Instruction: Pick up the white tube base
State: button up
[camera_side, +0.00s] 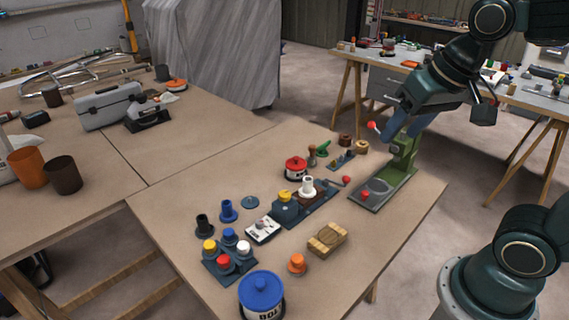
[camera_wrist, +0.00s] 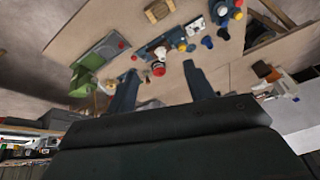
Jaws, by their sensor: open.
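A white tube-shaped piece (camera_side: 307,186) stands upright on a dark fixture (camera_side: 317,205) near the middle of the table, beside a yellow-topped block (camera_side: 285,208). A small white piece also shows in the wrist view (camera_wrist: 161,52), just beyond a red-lidded pot (camera_wrist: 158,69). A second white-topped piece (camera_side: 243,248) sits in a group of coloured pegs. My gripper (camera_side: 406,130) is open and empty, raised above the green press at the table's right side. In the wrist view its two fingers (camera_wrist: 160,75) are spread apart, with the table beyond them.
The green press (camera_side: 402,160) stands tall at the right table edge. The red-lidded pot (camera_side: 295,168) is close behind the white tube. A wooden block (camera_side: 327,239), an orange peg (camera_side: 297,263) and a blue-lidded jar (camera_side: 261,295) are in front.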

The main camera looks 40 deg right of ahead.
jog(key=w+d+m+g, duration=0.1)
jog(key=w+m, duration=0.3)
jog(key=w, duration=0.3)
jog(key=m+g, duration=0.4)
jog(key=m, duration=0.9)
send_over(308, 182)
jog(key=d, duration=0.1)
notch_tip(308, 182, down, 16)
jog(key=shift+w+d+f, duration=0.1)
jog(key=shift+w+f, duration=0.2)
jog(key=shift+w, duration=0.1)
jog(key=shift+f, duration=4.3)
jog(key=shift+f, duration=0.1)
jog(key=shift+f, duration=2.5)
